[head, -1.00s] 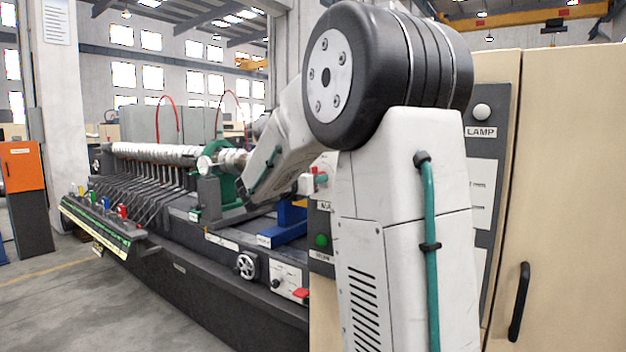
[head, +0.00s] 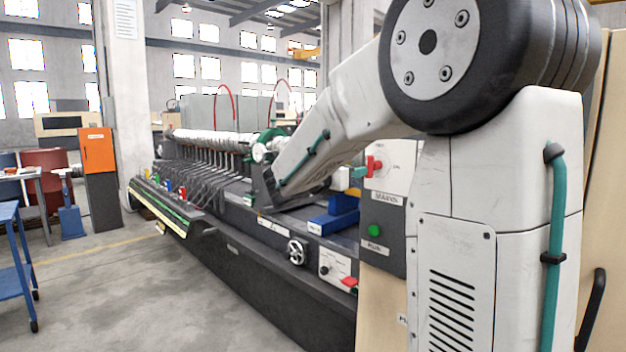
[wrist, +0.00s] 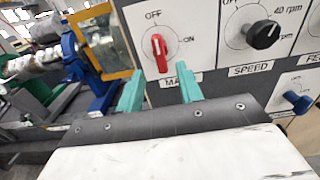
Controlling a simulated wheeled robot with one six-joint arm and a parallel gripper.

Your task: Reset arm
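My gripper (wrist: 160,90) shows in the wrist view as two teal fingers held apart, with nothing between them. They point at the control panel (wrist: 205,40), just below the red MAIN switch (wrist: 159,52). The switch handle stands nearly upright, tilted toward OFF. Whether the fingers touch the panel cannot be told. In the head view, the red switch (head: 374,166) is at the panel's upper left, with a small teal part of my gripper (head: 357,172) close at its left. My forearm hides most of the gripper there.
A black SPEED knob (wrist: 263,34) and a blue knob (wrist: 297,100) are on the panel. A green button (head: 374,230) sits below the switch. The long machine (head: 240,235) runs along the left. Open floor (head: 150,290) lies left, with a blue cart (head: 20,260) at the edge.

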